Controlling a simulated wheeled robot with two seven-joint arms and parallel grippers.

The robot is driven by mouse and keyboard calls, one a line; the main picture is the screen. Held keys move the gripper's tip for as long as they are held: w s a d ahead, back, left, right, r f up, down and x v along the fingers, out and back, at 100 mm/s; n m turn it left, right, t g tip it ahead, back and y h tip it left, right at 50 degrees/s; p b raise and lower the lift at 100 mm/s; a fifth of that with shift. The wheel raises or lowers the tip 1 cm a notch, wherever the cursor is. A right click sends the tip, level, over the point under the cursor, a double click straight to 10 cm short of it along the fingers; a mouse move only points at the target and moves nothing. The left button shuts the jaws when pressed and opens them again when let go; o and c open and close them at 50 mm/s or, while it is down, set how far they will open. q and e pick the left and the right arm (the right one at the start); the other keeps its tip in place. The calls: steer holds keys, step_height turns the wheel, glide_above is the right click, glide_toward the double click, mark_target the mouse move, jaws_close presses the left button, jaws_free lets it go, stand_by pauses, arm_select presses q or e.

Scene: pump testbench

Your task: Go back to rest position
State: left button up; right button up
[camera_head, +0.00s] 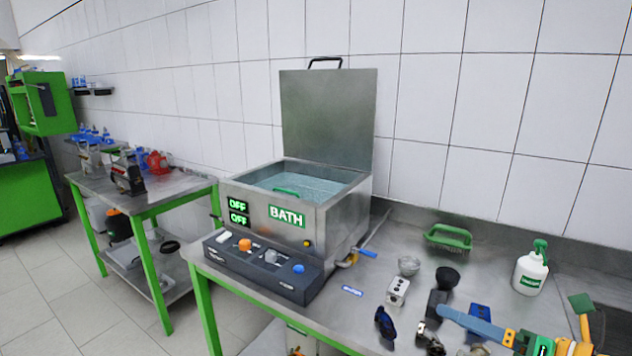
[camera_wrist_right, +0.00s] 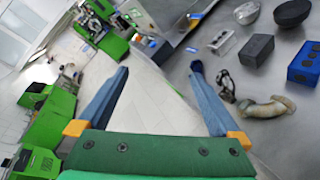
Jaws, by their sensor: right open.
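My right gripper (camera_head: 480,322) reaches in from the bottom right corner of the head view, over the right part of the steel bench. One long blue finger points left, above small parts on the bench. In the right wrist view the gripper (camera_wrist_right: 159,69) shows two blue fingers spread wide apart, with nothing between them. It is open and empty. My left gripper is in neither view.
The steel bench (camera_head: 345,322) carries a bath (camera_head: 335,222) with its lid raised. A control box (camera_head: 262,268) stands in front.

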steer(key=s+d+f+m+h, duration=0.25)
steer(key=f+m+h, duration=0.35)
steer(key=f+m, duration=0.45)
steer(key=s+d+f+m+h, duration=0.2)
steer(key=s+f+m+h, duration=0.4)
steer(key=m, duration=0.8)
steer(key=s+a+f+m+g+y, duration=0.3)
steer(key=s+a+f+m+g, duration=0.55)
steer(key=s+a, duration=0.4)
steer(key=s+d+f+g+b, duration=0.1)
steer(key=s+f+g+b, duration=0.2)
steer(key=f, duration=1.9)
steer(key=s+d+f+b, duration=0.2)
steer(key=s+f, duration=0.8)
steer(key=s, duration=0.1)
steer(key=shift+s+f+n, duration=0.2)
steer(key=shift+s+n, duration=0.1)
steer(key=shift+s, duration=0.1)
